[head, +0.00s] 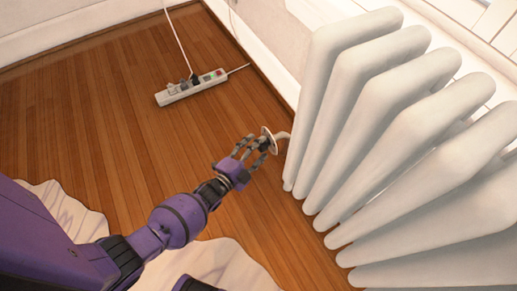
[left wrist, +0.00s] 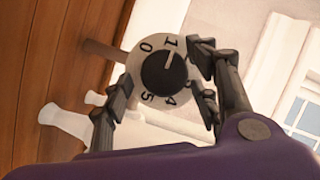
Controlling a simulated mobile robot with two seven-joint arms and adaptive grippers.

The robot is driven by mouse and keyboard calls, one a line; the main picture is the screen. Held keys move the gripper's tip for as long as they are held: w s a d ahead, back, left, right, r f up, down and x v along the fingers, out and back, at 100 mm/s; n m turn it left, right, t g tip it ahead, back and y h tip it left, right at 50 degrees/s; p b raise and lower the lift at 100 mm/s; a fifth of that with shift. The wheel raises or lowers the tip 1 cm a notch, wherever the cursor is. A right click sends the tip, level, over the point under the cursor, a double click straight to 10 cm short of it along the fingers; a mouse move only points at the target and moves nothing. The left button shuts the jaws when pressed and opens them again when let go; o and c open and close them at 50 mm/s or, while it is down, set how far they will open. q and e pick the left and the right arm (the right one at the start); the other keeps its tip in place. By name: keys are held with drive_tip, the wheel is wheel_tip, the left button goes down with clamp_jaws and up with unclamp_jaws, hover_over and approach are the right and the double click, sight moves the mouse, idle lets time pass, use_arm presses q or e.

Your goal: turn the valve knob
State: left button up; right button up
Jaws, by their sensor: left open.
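The valve knob (left wrist: 165,76) faces the left wrist camera. It has a black middle with a white pointer line and a pale ring with the digits 0, 1, 4 and 5 showing. The line points close to the 1. In the head view the knob (head: 268,139) shows as a pale disc at the radiator's lower left end, partly hidden by fingers. My left gripper (head: 254,147) is open, its dark fingers at the knob. In the left wrist view they stand on both sides of it; I cannot tell whether they touch it. My right gripper is not in view.
The white ribbed radiator (head: 370,110) fills the right side, close to my left gripper. A power strip (head: 191,88) with plugs and cords lies on the wooden floor (head: 100,120) near the wall. A pale rug (head: 228,262) lies below my arm.

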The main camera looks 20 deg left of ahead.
use_arm(q)
drive_tip(key=v, duration=1.1)
drive_tip(key=shift+s, duration=0.3)
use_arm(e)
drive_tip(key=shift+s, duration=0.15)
use_arm(q)
drive_tip(key=w+r+g+h+p, duration=0.35)
drive_tip(key=w+r+p, duration=0.25)
drive_tip(key=w, duration=0.2)
drive_tip(key=w+d+f+n+g+b, duration=0.1)
drive_tip(key=w+d+f+n+b, duration=0.1)
drive_tip(key=f+n, duration=0.4)
drive_tip(key=shift+w+d+n+g+b, duration=0.35)
drive_tip(key=shift+w+n+b, duration=0.3)
drive_tip(key=shift+w, duration=0.35)
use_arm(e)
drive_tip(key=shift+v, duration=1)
